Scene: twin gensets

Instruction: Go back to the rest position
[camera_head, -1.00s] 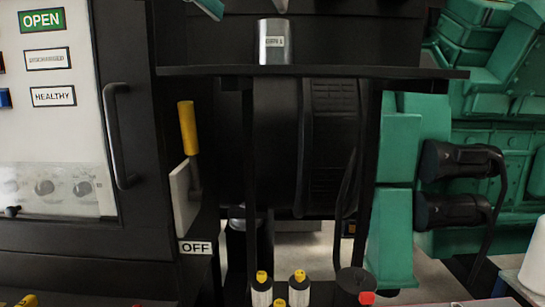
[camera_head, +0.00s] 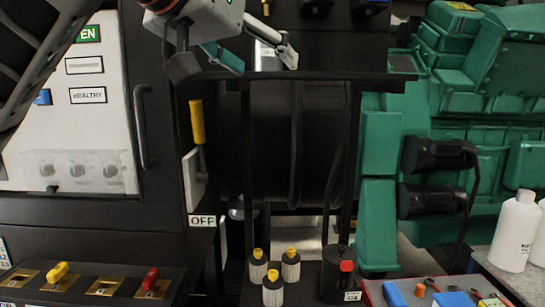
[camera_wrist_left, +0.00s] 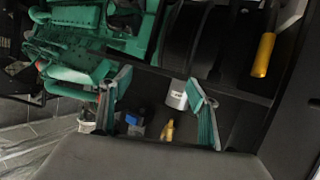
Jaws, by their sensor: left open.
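My left gripper (camera_head: 266,66) is at the top of the head view, with its arm coming in from the upper left. Its teal-padded fingers are apart, and no object is held between them. It also shows open in the left wrist view (camera_wrist_left: 160,105). A pale labelled can (camera_wrist_left: 177,95) appears between the fingers in that view, standing on the dark shelf (camera_head: 330,77). In the head view the gripper mostly hides the can. My right gripper is not in view.
A cabinet with a yellow-handled switch (camera_head: 197,122) above an OFF label stands at left. A green engine (camera_head: 480,110) is at right.

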